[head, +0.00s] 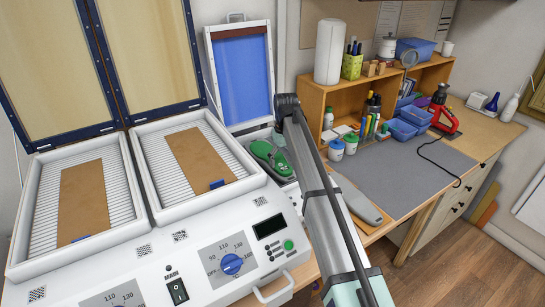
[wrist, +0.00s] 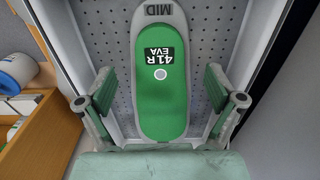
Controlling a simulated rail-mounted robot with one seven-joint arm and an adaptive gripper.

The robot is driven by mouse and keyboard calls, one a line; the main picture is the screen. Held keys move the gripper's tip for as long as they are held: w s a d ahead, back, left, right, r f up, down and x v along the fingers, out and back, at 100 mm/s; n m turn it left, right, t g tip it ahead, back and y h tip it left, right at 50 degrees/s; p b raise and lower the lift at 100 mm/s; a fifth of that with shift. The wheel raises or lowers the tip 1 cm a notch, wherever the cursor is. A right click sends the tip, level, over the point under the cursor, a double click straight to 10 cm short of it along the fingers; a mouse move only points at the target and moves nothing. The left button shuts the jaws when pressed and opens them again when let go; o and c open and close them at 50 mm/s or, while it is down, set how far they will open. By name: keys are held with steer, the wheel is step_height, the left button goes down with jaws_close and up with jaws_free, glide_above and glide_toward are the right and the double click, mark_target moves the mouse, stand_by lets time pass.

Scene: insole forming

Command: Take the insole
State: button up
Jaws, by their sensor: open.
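The green insole, labelled "41 R EVA", lies flat on a grey form marked "MID" in the wrist view (wrist: 160,105). In the head view the insole (head: 268,156) is partly hidden by my arm. The form (wrist: 172,14) rests on a grey perforated plate (wrist: 108,40). My gripper (wrist: 162,98) is open, its green-padded fingers on either side of the lower half of the insole, with a gap on each side. It holds nothing. Whether the fingertips reach down to the plate cannot be told.
A raised blue panel in a white frame (head: 241,78) stands behind the insole. A white two-bay heater (head: 150,240) with open lids is on the left. A grey mat (head: 405,170) and wooden shelf (head: 345,97) with jars and blue bins are on the right.

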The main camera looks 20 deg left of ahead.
steer(key=shift+f+p, duration=0.45)
steer(key=shift+f, duration=0.95)
steer(key=c, duration=1.1)
steer(key=shift+r, duration=0.15)
steer(key=shift+r+b, duration=3.3)
steer(key=shift+r, duration=6.6)
